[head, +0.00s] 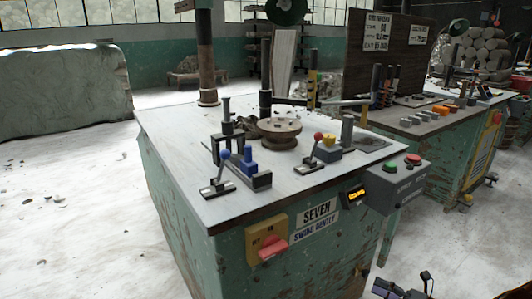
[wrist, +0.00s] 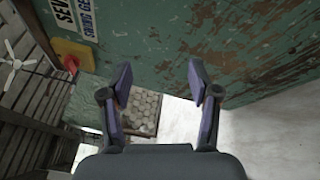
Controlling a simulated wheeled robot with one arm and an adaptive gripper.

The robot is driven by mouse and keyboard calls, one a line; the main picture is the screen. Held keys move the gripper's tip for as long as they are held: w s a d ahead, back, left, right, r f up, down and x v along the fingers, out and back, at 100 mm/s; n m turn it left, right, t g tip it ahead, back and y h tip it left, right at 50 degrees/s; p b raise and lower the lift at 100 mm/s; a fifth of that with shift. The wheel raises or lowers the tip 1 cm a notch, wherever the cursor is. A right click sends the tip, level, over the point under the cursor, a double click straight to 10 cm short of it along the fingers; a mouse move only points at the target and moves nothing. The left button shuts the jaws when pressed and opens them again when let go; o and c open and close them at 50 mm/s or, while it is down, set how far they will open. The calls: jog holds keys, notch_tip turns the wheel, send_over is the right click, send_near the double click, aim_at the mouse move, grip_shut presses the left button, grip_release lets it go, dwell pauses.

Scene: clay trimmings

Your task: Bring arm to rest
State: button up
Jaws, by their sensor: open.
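My gripper (wrist: 158,85) is open in the wrist view, with its two purple-grey fingers apart and nothing between them. Behind the fingers is the green, rust-worn side of the workbench (wrist: 165,30), with a gap of unclear size. In the head view part of my gripper (head: 400,289) shows at the bottom edge, low beside the bench's right side; the rest of it is cut off. The bench (head: 165,125) stands upright in the middle of the head view, with a pale top.
On the bench are a round turntable (head: 278,130), a blue-knobbed lever (head: 222,170), a red-knobbed lever (head: 317,152) and a post (head: 206,60). A button box (head: 398,181) juts from its right edge. A second bench (head: 440,128) stands at right. Floor at left is open.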

jog(key=s+a+r+n+g+y+p, duration=0.1)
jog(key=a+r+n+g+p, duration=0.2)
jog(key=a+r+n, duration=0.4)
jog(key=s+a+r+n+g+y+p, duration=0.1)
jog(key=a+r+n+g+p, duration=0.25)
jog(key=a+r, duration=0.45)
jog(key=s+a+r+n+g+h+p, duration=0.25)
jog(key=s+a+r+n+p, duration=0.2)
jog(key=r, duration=0.35)
jog(key=s+a+r+n+g+h+p, duration=0.2)
jog(key=s+a+r+n+g+p, duration=0.15)
jog(key=s+r+n, duration=0.35)
jog(key=s+a+r+n+g+h+p, duration=0.2)
jog(key=s+r+n+h+p, duration=0.4)
jog(key=s+r+n+p, duration=0.45)
jog(key=s+d+r+n+t+h+p, duration=0.2)
jog(key=s+d+r+n+h+p, duration=0.4)
jog(key=s+r, duration=0.3)
notch_tip(320, 180, up, 2)
jog(key=shift+s+d+r+p, duration=0.25)
jog(key=shift+d+p, duration=0.3)
jog(key=shift+p, duration=0.15)
